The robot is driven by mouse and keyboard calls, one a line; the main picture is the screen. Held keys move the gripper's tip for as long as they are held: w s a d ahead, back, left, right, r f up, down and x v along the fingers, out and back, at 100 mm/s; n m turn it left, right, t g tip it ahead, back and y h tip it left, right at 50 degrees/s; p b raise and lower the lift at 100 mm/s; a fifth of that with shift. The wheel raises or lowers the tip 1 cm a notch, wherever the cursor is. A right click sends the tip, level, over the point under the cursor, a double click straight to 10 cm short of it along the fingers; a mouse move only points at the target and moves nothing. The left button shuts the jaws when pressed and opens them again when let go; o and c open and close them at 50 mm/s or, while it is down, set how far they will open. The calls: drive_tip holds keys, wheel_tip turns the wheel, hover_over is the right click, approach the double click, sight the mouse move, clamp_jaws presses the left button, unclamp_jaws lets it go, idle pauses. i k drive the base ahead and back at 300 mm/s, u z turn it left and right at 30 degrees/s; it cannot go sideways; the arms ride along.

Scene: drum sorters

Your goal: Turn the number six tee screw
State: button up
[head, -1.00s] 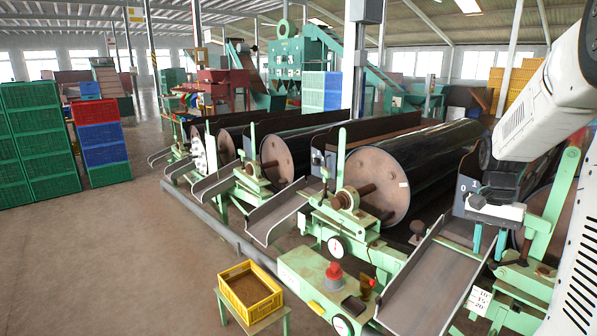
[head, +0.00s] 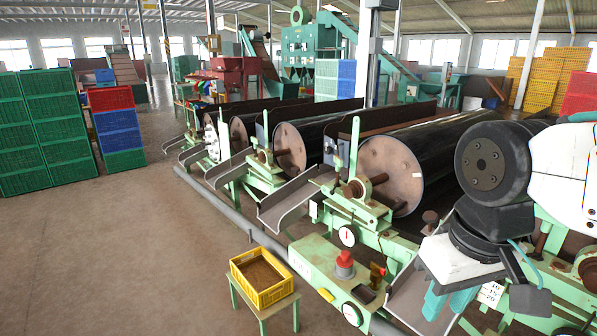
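I cannot make out a number six or pick out its tee screw for sure. A row of green-framed drum sorters with large dark drums (head: 440,150) runs across the middle. A small dark knob-like part (head: 430,217) stands beside the nearest full drum's end; its shape is too small to tell. My gripper (head: 448,303) hangs at the lower right, with its two teal fingers apart and nothing seen between them. In the picture it overlaps the nearest metal chute (head: 404,295). My arm hides much of the sorter at the right edge.
A yellow crate (head: 262,296) sits on a small stand in front. A grey pipe (head: 235,221) runs along the floor. Open floor lies at left, before stacked green crates (head: 40,140).

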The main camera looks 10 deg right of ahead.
sight(540, 244)
drive_tip(key=z, duration=0.15)
drive_tip(key=k, duration=0.15)
drive_tip(key=z, duration=1)
